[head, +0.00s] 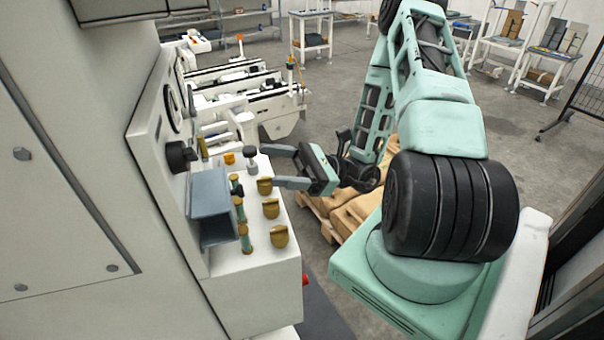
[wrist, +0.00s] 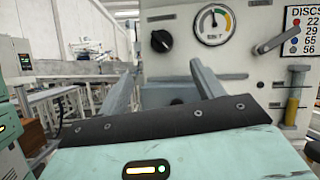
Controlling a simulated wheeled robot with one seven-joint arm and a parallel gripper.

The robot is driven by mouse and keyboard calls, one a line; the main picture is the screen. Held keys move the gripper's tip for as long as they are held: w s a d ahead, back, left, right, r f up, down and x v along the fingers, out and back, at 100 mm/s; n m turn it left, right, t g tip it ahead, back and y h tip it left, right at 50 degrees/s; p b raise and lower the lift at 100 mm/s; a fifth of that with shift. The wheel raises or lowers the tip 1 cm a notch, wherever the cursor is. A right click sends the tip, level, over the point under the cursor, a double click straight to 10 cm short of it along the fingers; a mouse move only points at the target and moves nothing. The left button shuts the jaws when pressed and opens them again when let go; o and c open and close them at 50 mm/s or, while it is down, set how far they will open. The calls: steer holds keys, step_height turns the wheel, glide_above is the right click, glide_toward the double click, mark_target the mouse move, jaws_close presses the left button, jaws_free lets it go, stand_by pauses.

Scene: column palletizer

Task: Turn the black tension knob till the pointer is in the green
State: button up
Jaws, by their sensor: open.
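The black tension knob (head: 180,157) sticks out of the white machine panel on the left in the head view. In the wrist view the knob (wrist: 161,41) sits left of a round gauge (wrist: 215,24). The gauge has a coloured arc with green on its right side. Its dark pointer looks roughly upright, left of the green, though it is small. My gripper (head: 268,167) is open and empty, right of the knob and apart from it. In the wrist view my gripper's fingers (wrist: 165,68) spread below the knob. The head view shows the gauge only edge-on.
A grey-blue box (head: 210,208) juts from the panel below the knob. The white ledge (head: 245,277) carries brass pieces (head: 270,208), green-and-brass posts (head: 239,210) and a black-topped post (head: 249,157). A disc-count sign (wrist: 302,30) hangs right of the gauge. A pallet with brown sacks (head: 352,212) stands beyond.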

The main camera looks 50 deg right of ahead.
steer(key=v, duration=0.2)
steer(key=shift+s+d+f, duration=0.15)
steer(key=shift+d, duration=0.15)
stand_by(0.4)
